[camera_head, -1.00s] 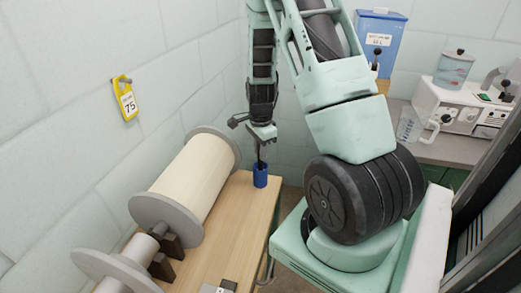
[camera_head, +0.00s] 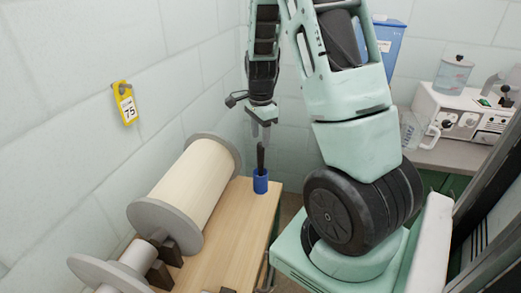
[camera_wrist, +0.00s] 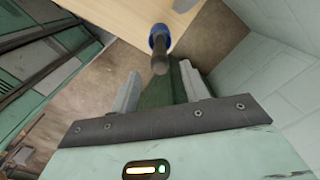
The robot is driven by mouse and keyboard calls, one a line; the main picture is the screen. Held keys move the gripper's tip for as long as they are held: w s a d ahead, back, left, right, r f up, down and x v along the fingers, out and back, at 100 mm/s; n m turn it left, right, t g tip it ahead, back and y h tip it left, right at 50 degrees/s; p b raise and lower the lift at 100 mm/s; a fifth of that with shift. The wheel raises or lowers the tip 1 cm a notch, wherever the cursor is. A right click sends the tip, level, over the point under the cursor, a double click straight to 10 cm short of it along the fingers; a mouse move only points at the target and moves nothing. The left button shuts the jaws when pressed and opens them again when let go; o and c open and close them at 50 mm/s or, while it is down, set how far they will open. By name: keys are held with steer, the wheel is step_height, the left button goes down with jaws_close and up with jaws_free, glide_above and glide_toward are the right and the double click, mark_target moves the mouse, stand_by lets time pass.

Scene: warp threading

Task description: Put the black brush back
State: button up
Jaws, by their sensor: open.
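The black brush (camera_head: 260,157) stands upright in a small blue cup (camera_head: 261,183) at the far end of the wooden table. In the wrist view the brush's dark handle end (camera_wrist: 160,62) points toward the camera, and the blue cup (camera_wrist: 153,37) shows behind it. My gripper (camera_head: 263,131) is above the brush, its fingers apart and empty. In the wrist view my gripper's two fingers (camera_wrist: 160,88) are spread, with the brush just beyond their tips. The lower part of the brush is hidden inside the cup.
A large cream thread roll (camera_head: 188,187) with grey end discs lies on the wooden table (camera_head: 225,235) left of the cup. A yellow tag (camera_head: 125,103) hangs on the wall. A side counter (camera_head: 450,153) holds a white machine (camera_head: 465,115).

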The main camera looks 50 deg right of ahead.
steer(key=shift+r, duration=1.95)
steer(key=a+r+n+y, duration=0.1)
steer(key=a+r+n, duration=0.2)
steer(key=a+n, duration=1.65)
steer(key=s+a+r+n, duration=0.1)
steer(key=s+a+n, duration=0.9)
steer(key=s+a, duration=0.7)
steer(key=a, duration=0.4)
steer(key=shift+n, duration=0.35)
steer(key=shift+s+a+r, duration=0.1)
